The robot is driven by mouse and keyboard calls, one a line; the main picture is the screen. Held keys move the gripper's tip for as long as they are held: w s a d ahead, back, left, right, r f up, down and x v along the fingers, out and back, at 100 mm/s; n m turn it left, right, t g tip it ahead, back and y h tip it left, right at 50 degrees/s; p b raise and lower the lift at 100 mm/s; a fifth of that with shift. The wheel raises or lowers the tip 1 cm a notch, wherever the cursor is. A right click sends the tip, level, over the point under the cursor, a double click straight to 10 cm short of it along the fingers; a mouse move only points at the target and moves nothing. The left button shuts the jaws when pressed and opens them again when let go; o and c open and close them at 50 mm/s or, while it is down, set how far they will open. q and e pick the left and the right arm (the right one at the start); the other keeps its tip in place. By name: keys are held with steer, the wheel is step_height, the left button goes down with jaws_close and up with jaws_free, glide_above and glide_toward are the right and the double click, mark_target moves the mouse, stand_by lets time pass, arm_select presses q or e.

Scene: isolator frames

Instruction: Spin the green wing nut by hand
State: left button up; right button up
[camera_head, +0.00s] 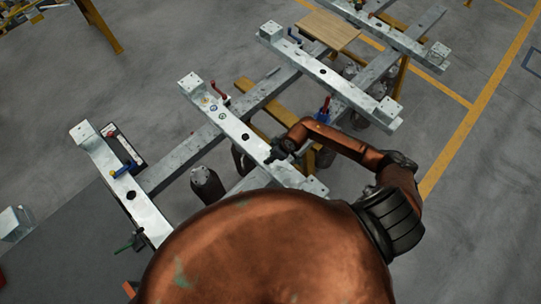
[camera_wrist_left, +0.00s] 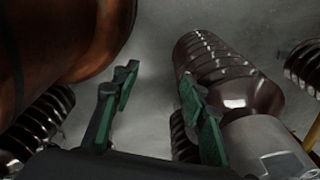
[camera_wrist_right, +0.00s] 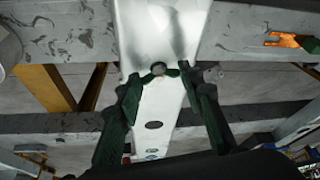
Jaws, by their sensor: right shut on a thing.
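The green wing nut (camera_wrist_right: 172,72) sits around a grey bolt end on a white metal bar (camera_wrist_right: 160,110) in the right wrist view. My right gripper (camera_wrist_right: 161,77) has its two green-padded fingers on either side of it and is shut on it. In the head view my right gripper (camera_head: 277,153) is at the pale bar (camera_head: 232,124), and the nut is too small to make out there. My left gripper (camera_wrist_left: 158,82) shows only in its wrist view, open, with nothing between its fingers.
Pale metal beams form a frame, with a blue-handled clamp (camera_head: 123,169) and red-handled clamp (camera_head: 219,92). A dark ribbed insulator (camera_wrist_left: 222,75) is close beside my left gripper. A wooden board (camera_head: 328,30) lies at the back. Grey floor (camera_head: 480,200) is open at the right.

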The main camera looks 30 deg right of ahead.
steer(key=shift+d+n, duration=0.1)
steer(key=shift+n, duration=0.3)
